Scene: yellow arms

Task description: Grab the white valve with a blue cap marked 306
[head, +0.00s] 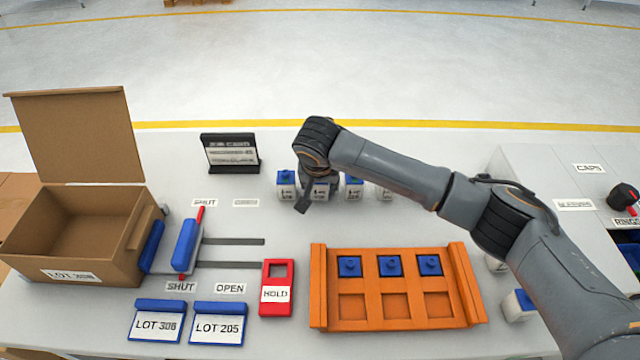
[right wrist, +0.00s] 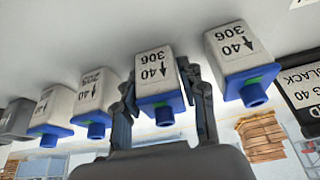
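My right gripper (head: 318,190) reaches down from above at the row of valves at the back of the table. In the right wrist view its fingers (right wrist: 162,90) stand on either side of a white valve with a blue cap marked 306 (right wrist: 152,72). They look open and close to its sides; contact is not clear. In the head view this valve (head: 321,188) is partly hidden by the gripper. A second white valve marked 306 with a blue cap (right wrist: 235,50) stands beside it, outside the fingers. My left gripper is not in view.
Other valves stand close by, one seemingly marked 205 (right wrist: 95,95). A dark sign (head: 230,150) stands behind left. An orange rack (head: 395,312) holds several blue-topped pieces. An open cardboard box (head: 75,225) and a red HOLD piece (head: 277,308) are at left and centre.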

